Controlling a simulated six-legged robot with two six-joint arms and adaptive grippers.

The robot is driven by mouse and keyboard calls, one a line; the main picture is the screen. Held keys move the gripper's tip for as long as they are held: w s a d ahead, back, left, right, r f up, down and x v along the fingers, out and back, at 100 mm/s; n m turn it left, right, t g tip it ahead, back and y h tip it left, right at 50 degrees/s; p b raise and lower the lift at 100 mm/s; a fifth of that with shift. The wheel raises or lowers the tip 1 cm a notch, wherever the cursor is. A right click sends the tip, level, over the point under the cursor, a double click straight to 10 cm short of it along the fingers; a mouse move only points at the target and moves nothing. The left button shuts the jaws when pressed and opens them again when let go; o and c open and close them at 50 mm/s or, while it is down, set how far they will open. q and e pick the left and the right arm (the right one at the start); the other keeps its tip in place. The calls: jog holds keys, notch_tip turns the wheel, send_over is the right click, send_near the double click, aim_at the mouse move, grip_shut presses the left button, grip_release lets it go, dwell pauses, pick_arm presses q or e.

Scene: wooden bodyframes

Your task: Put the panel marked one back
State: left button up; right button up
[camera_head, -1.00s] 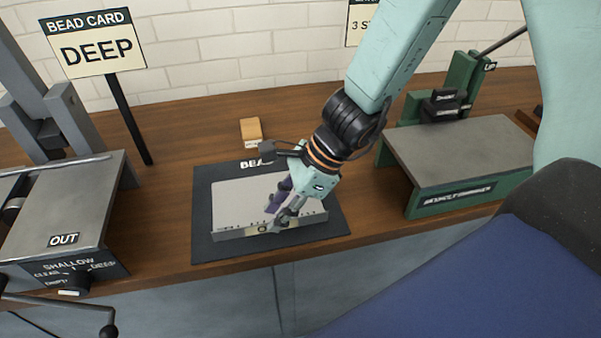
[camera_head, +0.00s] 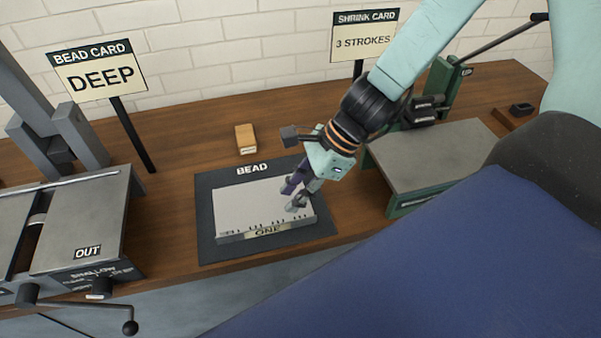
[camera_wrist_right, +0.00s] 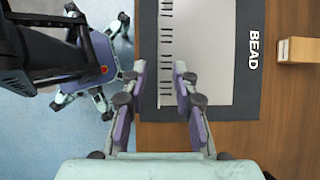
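The panel marked ONE (camera_head: 245,205) is a pale grey sheet lying flat on the dark BEAD mat (camera_head: 213,247). Its front edge is turned up, with slot marks and a tan ONE label. My right gripper (camera_head: 294,195) is at the panel's right part, fingers pointing down toward it. In the right wrist view my right gripper (camera_wrist_right: 160,75) has its fingers apart, with the panel's slotted edge (camera_wrist_right: 166,50) showing between and beyond them. I cannot tell whether a fingertip touches the panel. My left gripper is not in view.
A grey bead machine (camera_head: 75,225) with a dial and crank stands left. A green shrinker table (camera_head: 435,155) stands right. A wooden block (camera_head: 245,138) sits behind the mat. BEAD CARD DEEP (camera_head: 100,78) and SHRINK CARD 3 STROKES (camera_head: 363,42) signs stand behind.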

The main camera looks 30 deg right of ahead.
jog(key=shift+p+v, duration=1)
jog(key=shift+p, duration=0.15)
jog(key=s+f+n+g+h, duration=0.1)
jog(key=s+f+n+h, duration=0.2)
jog(key=s+f+n, duration=0.4)
jog(key=s+f+n+g+h, duration=0.1)
jog(key=s+f+n+h, duration=0.2)
jog(key=s+f+n, duration=0.5)
jog(key=s+d+n, duration=0.1)
jog(key=s+n, duration=0.4)
jog(key=shift+s+n, duration=0.25)
jog(key=shift+n, duration=0.15)
jog(key=shift+f, duration=0.1)
notch_tip(320, 180, down, 11)
jog(key=b, duration=1.1)
